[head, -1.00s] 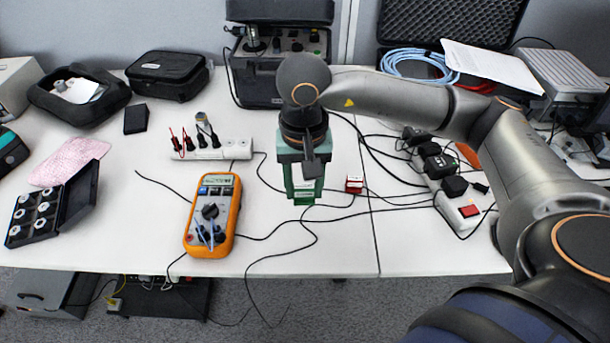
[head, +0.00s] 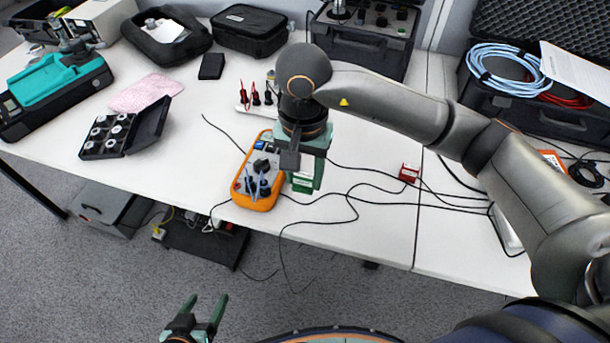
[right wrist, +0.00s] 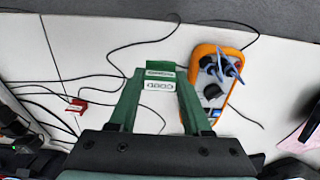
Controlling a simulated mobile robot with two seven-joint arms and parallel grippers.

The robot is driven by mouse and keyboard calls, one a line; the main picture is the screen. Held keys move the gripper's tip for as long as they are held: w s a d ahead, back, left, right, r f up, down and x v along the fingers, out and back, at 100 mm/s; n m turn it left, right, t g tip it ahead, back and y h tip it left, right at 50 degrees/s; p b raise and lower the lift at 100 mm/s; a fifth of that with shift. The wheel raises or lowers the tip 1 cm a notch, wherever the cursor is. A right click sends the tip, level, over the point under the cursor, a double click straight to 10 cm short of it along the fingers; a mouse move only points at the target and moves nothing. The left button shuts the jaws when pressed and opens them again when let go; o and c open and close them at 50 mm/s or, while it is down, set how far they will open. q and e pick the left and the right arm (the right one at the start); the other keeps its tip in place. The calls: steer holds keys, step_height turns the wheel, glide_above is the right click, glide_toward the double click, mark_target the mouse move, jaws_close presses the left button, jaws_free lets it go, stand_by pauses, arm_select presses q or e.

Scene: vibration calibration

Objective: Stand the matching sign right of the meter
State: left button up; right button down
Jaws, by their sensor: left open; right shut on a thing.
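The orange meter (head: 265,200) lies on the white table near its front edge; it also shows in the right wrist view (right wrist: 208,50). My right gripper (head: 305,172) is just right of the meter in the head view. It is shut on a small green sign (head: 303,187) with a white label, seen between its fingertips in the right wrist view (right wrist: 159,80). I cannot tell whether the sign touches the table. A red sign (head: 409,173) stands on the table further right. My left gripper (head: 207,310) is open and empty, low in front of the table.
Black cables (head: 350,212) run across the table around the right gripper. A socket strip (head: 258,106) with red and black plugs is behind the meter. A black case with round parts (head: 110,135) and a pink cloth (head: 145,94) are at left.

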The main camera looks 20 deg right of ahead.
steer(key=w+f, duration=0.2)
steer(key=w+d+f, duration=0.1)
steer(key=w+f, duration=0.1)
steer(key=w+d+f, duration=0.1)
steer(key=w+f, duration=0.1)
steer(key=f, duration=0.1)
steer(key=shift+w+d, duration=0.1)
steer(key=shift+w, duration=0.15)
steer(key=shift+f, duration=1.45)
steer(key=shift+f+b, duration=0.25)
steer(key=shift+b, duration=0.2)
steer(key=shift+c, duration=1.7)
jaws_free()
steer(key=shift+r, duration=0.1)
steer(key=shift+r, duration=0.1)
step_height(320, 180, up, 12)
steer(key=shift+p, duration=0.45)
